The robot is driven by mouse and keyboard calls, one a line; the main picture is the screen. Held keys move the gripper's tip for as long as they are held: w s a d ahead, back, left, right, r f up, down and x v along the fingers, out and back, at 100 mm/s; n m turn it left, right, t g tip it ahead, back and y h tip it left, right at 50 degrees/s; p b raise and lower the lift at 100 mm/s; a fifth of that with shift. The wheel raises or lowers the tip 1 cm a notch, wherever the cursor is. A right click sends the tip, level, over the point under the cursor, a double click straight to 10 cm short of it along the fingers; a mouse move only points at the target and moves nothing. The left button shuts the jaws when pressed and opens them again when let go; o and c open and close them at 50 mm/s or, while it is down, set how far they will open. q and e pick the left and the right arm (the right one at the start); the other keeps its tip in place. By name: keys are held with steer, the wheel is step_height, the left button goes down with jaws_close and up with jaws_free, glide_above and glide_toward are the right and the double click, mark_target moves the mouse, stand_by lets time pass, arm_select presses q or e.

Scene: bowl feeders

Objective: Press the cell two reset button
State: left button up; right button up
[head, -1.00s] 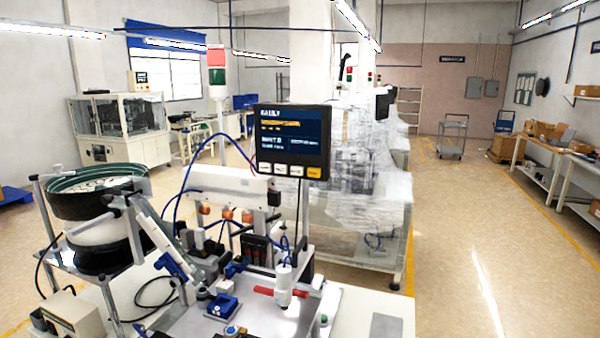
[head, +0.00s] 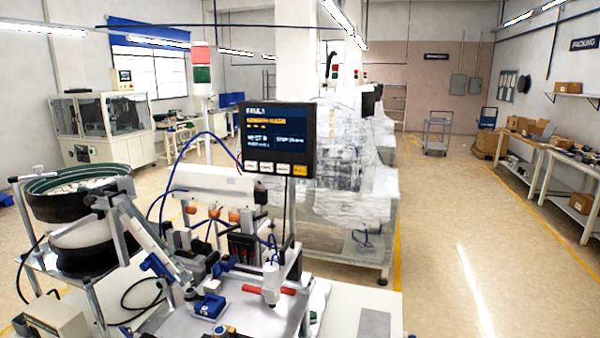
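A dark control panel (head: 277,138) stands on a post above the near machine cell. Its lit screen shows a yellow bar and small text that I cannot read surely. Under the screen is a row of small pale buttons (head: 267,167) and one yellow-orange button (head: 300,171) at the right end. A round blue button-like part (head: 221,331) shows at the bottom edge of the picture. I cannot read a reset label on any of them. Neither of my grippers is in view.
A bowl feeder (head: 80,195) with a dark green rim stands at the left. A signal tower (head: 201,70) shows red over green behind the cell. A plastic-wrapped machine (head: 345,160) stands behind the panel. The floor (head: 450,250) to the right is open, beside workbenches (head: 560,170).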

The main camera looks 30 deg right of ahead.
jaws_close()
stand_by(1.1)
